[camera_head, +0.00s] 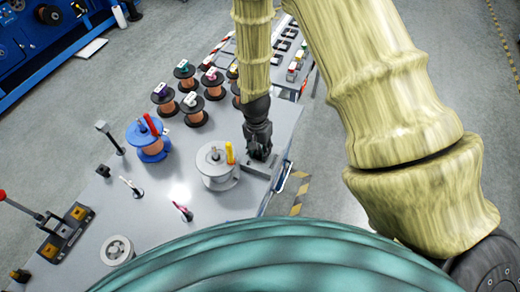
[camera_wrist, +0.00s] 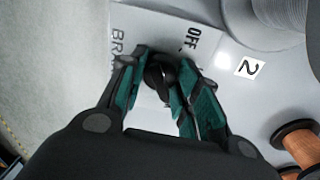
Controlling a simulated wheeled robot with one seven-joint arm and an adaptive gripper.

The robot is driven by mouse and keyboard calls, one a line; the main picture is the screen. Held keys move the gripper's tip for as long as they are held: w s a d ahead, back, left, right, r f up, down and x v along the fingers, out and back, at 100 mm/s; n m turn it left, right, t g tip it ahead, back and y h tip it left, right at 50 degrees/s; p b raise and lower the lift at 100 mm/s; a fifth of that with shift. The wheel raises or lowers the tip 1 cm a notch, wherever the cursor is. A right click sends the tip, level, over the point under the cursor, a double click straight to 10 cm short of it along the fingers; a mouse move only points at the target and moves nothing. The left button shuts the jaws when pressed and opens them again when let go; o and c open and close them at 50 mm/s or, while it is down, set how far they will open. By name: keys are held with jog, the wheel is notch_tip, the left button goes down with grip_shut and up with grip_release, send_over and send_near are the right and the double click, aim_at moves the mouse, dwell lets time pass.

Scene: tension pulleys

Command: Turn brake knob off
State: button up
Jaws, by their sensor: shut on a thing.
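The brake knob (camera_wrist: 160,74) is a small dark knob on a light panel (camera_wrist: 146,22) in the wrist view. The panel carries the printed words "OFF" and, partly hidden, "BR...". My gripper (camera_wrist: 160,85) has its teal-padded fingers on both sides of the knob and is shut on it. In the head view my gripper (camera_head: 259,150) points down at the right edge of the grey table, over the knob's panel (camera_head: 258,168). The knob itself is hidden behind my gripper there. The knob's exact pointing direction is hard to tell.
A white drum (camera_head: 216,170) with a yellow handle stands just left of my gripper. A blue spool (camera_head: 147,143) and several copper spools (camera_head: 188,84) stand on the table (camera_head: 228,120). A red-tipped lever (camera_head: 22,207) is at the far left. Open floor lies right of the table.

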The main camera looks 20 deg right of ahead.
aim_at(259, 153)
jog(key=shift+n, duration=0.3)
jog(key=n, duration=0.5)
jog(key=shift+a, duration=0.1)
jog(key=n, duration=0.6)
jog(key=shift+r+t, duration=0.1)
jog(key=shift+t, duration=0.3)
jog(key=n, duration=0.6)
jog(key=shift+n, duration=0.4)
jog(key=n+p, duration=0.1)
jog(key=n, duration=0.4)
jog(key=shift+s+n+t, duration=0.1)
jog(key=shift+n+t, duration=0.2)
jog(key=o, duration=1)
jog(key=shift+s, duration=0.1)
jog(key=shift+a, duration=0.1)
notch_tip(259, 153, up, 12)
jog(key=shift+s, duration=0.35)
